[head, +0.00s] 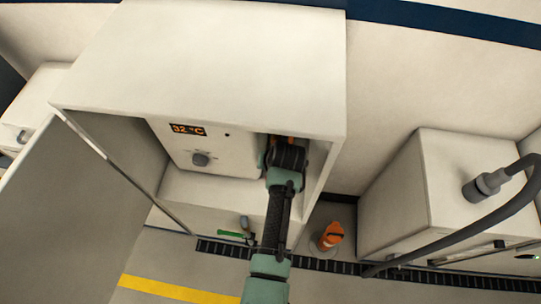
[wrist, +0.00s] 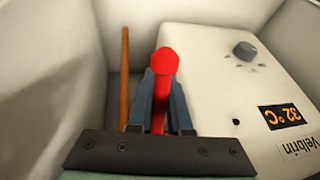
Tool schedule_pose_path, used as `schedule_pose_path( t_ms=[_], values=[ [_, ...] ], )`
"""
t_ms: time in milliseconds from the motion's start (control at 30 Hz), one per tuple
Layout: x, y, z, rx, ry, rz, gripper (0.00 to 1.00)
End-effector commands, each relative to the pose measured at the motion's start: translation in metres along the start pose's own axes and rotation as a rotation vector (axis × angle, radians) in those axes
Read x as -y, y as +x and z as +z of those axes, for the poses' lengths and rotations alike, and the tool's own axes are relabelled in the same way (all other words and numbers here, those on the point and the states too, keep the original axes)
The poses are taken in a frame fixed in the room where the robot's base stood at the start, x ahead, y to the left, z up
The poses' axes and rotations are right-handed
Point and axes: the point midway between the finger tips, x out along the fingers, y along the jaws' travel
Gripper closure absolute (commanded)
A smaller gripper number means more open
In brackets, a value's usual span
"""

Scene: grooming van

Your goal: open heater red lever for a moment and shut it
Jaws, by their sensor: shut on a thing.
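The red lever (wrist: 164,62) shows in the wrist view as a red stem with a faceted knob, standing between my fingers. My gripper (wrist: 162,84) is shut on it, the knob showing beyond the fingertips. The heater (wrist: 205,95) is a white box to the right of the lever, with a dark dial (wrist: 244,50) and a display (wrist: 280,116) reading 32 °C. In the head view the heater (head: 225,150) sits inside an open white cabinet, and my gripper (head: 287,150) reaches in at its right side. The red lever is hidden there behind my gripper.
An orange-brown pipe (wrist: 125,75) runs close to the left of the lever. The cabinet door (head: 80,215) stands open at left. A green-handled valve (head: 231,234) and an orange bottle (head: 332,236) are below. A grey hose (head: 455,235) curves at right.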

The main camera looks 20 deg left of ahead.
Motion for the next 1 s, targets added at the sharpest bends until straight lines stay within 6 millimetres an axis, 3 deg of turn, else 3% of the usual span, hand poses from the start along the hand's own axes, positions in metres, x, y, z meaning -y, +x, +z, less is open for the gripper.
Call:
schedule_pose_path(
  t_ms=[733,767,900,1000],
  values=[
    [0.0007,-0.0033,0.0029,0.089,0.017,0.0,1.0],
    [0.0007,-0.0033,0.0028,0.089,0.017,0.0,0.8],
    [0.0008,-0.0035,0.0024,0.087,0.017,0.0,0.55],
    [0.0009,-0.0036,0.002,0.087,0.017,-0.001,0.53]
  ],
)
